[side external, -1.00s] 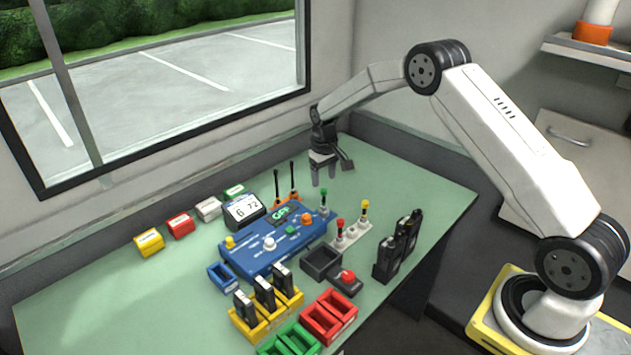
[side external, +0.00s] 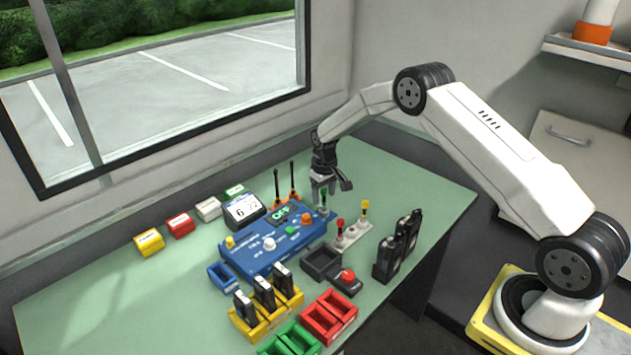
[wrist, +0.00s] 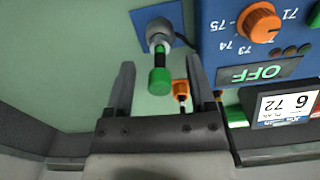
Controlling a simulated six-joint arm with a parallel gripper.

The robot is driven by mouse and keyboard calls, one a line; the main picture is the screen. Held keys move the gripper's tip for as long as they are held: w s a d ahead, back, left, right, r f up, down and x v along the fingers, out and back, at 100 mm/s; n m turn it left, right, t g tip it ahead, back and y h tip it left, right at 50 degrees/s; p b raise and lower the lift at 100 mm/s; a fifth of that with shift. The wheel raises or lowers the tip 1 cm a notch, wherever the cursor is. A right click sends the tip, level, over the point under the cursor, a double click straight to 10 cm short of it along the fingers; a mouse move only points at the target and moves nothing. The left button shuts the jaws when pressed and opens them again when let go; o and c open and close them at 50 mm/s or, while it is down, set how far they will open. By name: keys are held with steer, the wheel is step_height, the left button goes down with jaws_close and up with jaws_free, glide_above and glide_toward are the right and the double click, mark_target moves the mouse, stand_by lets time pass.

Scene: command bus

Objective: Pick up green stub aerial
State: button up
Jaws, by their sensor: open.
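The green stub aerial (wrist: 159,78) has a green cap and a dark stem and stands on a grey mount with a blue base. In the wrist view it lies between the tips of my gripper (wrist: 160,72), with a gap on each side. In the side view the aerial (side external: 323,195) stands at the far right corner of the blue console, partly covered by a finger. My gripper (side external: 323,194) is open around or just above it, pointing down, and holds nothing.
The blue console (side external: 262,262) is to the left, with an orange knob (wrist: 258,26). Two black antennas on orange bases (wrist: 181,90) stand close behind. Red and yellow stub aerials (side external: 340,226) stand on a pale strip nearer the camera.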

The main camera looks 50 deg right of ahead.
steer(key=shift+f, duration=0.65)
jaws_close()
